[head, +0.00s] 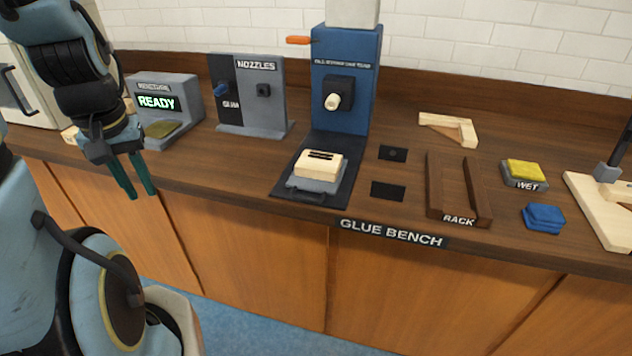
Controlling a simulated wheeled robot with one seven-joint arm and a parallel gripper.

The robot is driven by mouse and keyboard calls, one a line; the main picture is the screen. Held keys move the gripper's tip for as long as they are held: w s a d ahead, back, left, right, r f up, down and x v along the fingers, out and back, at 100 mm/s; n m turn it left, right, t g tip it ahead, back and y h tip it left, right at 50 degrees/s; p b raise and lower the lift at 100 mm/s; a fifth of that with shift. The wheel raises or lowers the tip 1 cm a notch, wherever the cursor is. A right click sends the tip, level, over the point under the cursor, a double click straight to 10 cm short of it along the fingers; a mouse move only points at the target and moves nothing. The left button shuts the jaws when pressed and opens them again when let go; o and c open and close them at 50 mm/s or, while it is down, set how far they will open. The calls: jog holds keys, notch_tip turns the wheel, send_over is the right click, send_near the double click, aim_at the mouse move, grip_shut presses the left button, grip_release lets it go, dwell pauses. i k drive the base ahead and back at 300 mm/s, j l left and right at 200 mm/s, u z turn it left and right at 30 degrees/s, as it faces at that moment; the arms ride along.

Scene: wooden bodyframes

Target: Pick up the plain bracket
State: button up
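A light wooden L-shaped bracket (461,130) lies flat on the dark bench top, toward the back, behind the rack. It looks like the plain bracket, though no label shows on it. My gripper (141,195) is at the far left, in front of the bench's front edge, with its green fingers pointing down. The fingers are apart with nothing between them. My gripper is far to the left of the bracket, and nothing covers the bracket.
A blue press (346,70) with a slotted wooden block (319,164) stands mid-bench. A rack (436,190), a wet pad (523,172), a blue cloth (543,217) and a wooden piece (598,205) lie rightward. A nozzle stand (262,112) and READY device (180,90) stand leftward.

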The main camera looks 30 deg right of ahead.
aim_at(393, 192)
jog(key=z, duration=1.1)
jog(key=i+l+u, duration=0.25)
jog(key=i+u, duration=0.1)
jog(key=u, duration=0.15)
